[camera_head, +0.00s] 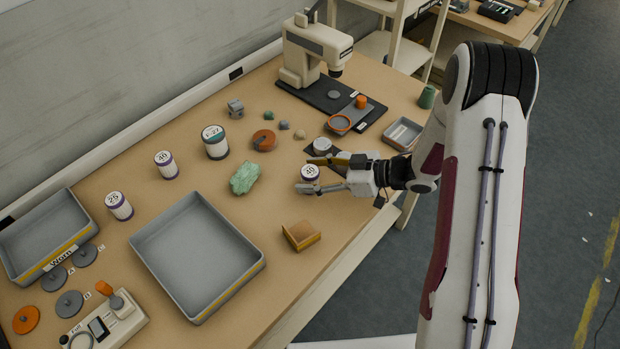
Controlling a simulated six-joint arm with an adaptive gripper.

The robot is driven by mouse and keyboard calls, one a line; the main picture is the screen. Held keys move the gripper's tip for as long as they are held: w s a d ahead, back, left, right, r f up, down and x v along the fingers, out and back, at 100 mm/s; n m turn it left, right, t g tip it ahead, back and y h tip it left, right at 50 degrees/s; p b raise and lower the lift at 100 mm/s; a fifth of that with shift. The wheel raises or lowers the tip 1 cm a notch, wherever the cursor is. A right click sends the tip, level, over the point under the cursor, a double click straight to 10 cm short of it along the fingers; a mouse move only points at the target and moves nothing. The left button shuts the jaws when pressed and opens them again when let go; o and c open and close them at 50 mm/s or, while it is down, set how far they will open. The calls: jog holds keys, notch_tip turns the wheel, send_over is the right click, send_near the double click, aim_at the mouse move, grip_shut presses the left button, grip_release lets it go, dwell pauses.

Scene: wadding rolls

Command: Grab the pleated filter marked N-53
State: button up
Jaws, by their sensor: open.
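My gripper (305,175) is open and reaches in from the right. Its two fingers are on either side of a small white cylinder (310,173) whose top seems to read 40; I cannot tell whether they touch it. I read N-53 on nothing in view. A larger white cylinder with a dark base and a green band (215,142) stands further left; its label seems to end in 27. White cylinders with purple bands, marked 20 (166,165) and 25 (119,206), stand further left. A small whitish round item (322,145) sits on a dark pad behind my gripper.
An empty grey tray (190,250) is at the table's middle front, another tray (45,235) at the left. A press-like machine (315,50) stands at the back.

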aim_at(310, 170)
jog(key=shift+w+a+f, duration=0.15)
jog(key=shift+a, duration=0.2)
jog(key=c, duration=1.2)
jog(key=shift+r, duration=5)
